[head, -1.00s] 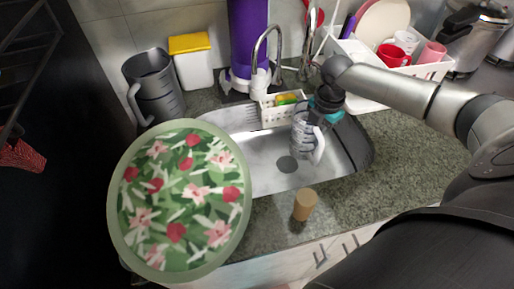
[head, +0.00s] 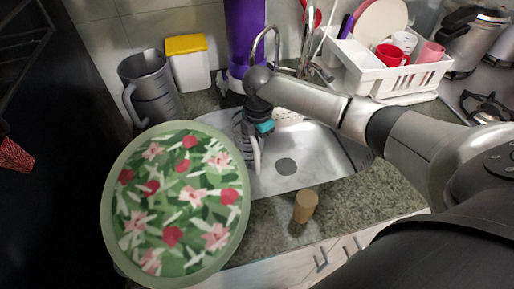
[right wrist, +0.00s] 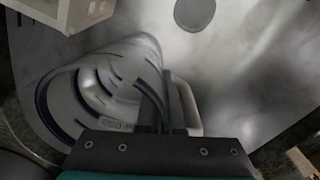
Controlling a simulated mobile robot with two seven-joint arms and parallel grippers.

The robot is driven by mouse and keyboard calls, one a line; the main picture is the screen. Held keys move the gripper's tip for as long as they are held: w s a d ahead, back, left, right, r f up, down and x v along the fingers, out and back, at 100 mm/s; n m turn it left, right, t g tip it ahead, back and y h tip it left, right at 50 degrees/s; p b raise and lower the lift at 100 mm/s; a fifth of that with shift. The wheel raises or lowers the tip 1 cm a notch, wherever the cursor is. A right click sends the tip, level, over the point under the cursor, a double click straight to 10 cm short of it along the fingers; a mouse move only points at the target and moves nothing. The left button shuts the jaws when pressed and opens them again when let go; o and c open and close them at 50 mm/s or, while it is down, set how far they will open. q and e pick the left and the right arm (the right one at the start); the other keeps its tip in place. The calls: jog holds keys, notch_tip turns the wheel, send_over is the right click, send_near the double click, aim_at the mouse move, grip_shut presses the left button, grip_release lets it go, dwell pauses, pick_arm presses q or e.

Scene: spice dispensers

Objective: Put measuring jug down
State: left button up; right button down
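The clear measuring jug (head: 247,145) with dark markings and a white handle is in my right gripper (head: 257,130), over the left part of the sink (head: 310,160). The round floral object partly hides it in the head view. In the right wrist view, the jug (right wrist: 85,95) lies tilted across the picture, and the dark fingers of my right gripper (right wrist: 160,105) are at its white handle, seemingly closed on it. I cannot tell whether the jug touches anything below. My left gripper is not in view.
A round green floral tray or lid (head: 178,205) covers the left counter. Behind it stand a grey jug (head: 148,88) and a yellow-lidded container (head: 188,62). A cork-coloured cylinder (head: 305,207) stands in front of the sink. A white dish rack (head: 390,78) is at the back right.

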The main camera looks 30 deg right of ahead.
jog(key=shift+f, duration=0.4)
jog(key=shift+f, duration=0.2)
jog(key=c, duration=1.1)
grip_release()
jog(key=r+p, duration=0.3)
jog(key=r, duration=0.9)
jog(key=shift+s+r, duration=0.2)
